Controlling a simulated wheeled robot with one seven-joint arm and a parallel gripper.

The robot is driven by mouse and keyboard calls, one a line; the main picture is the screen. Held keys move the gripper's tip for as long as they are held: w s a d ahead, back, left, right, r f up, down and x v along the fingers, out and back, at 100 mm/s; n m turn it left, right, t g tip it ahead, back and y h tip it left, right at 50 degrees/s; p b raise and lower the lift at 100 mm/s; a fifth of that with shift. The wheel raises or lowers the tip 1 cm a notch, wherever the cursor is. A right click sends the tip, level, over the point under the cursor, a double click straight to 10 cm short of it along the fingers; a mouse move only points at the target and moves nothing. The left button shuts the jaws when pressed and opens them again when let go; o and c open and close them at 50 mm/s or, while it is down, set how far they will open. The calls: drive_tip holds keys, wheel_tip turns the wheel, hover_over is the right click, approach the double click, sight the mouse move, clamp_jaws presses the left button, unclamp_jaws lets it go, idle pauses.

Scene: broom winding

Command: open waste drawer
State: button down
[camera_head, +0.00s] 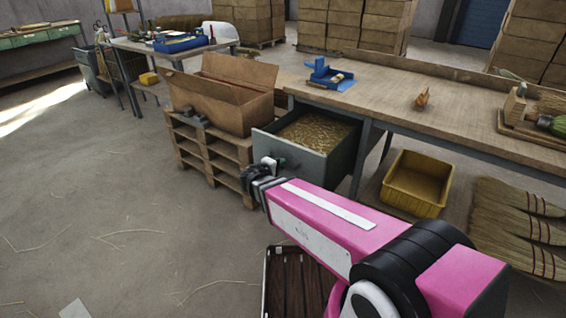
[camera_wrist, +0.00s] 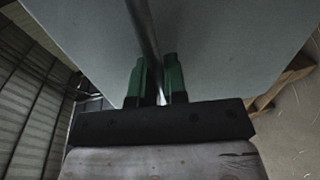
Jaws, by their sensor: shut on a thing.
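The waste drawer (camera_head: 310,160) is a grey-green metal drawer under the workbench, standing well out from the bench and full of straw-coloured scraps. My gripper (camera_head: 268,165) is at its front face. In the wrist view, my gripper's two green fingers (camera_wrist: 156,85) are shut on the dark drawer handle (camera_wrist: 143,35), a bar running along the pale front panel (camera_wrist: 85,40). In the head view, my gripper and arm hide part of the drawer front and most of the handle.
An open cardboard box (camera_head: 225,95) on stacked pallets (camera_head: 205,150) stands close to the drawer's left. A yellow bin (camera_head: 415,183) sits on the floor under the workbench (camera_head: 440,95). Brooms (camera_head: 515,225) lie at the right. The floor (camera_head: 100,190) at the left is mostly clear.

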drive_tip(key=c, duration=1.2)
unclamp_jaws()
drive_tip(key=v, duration=1)
drive_tip(key=shift+s+a, duration=0.3)
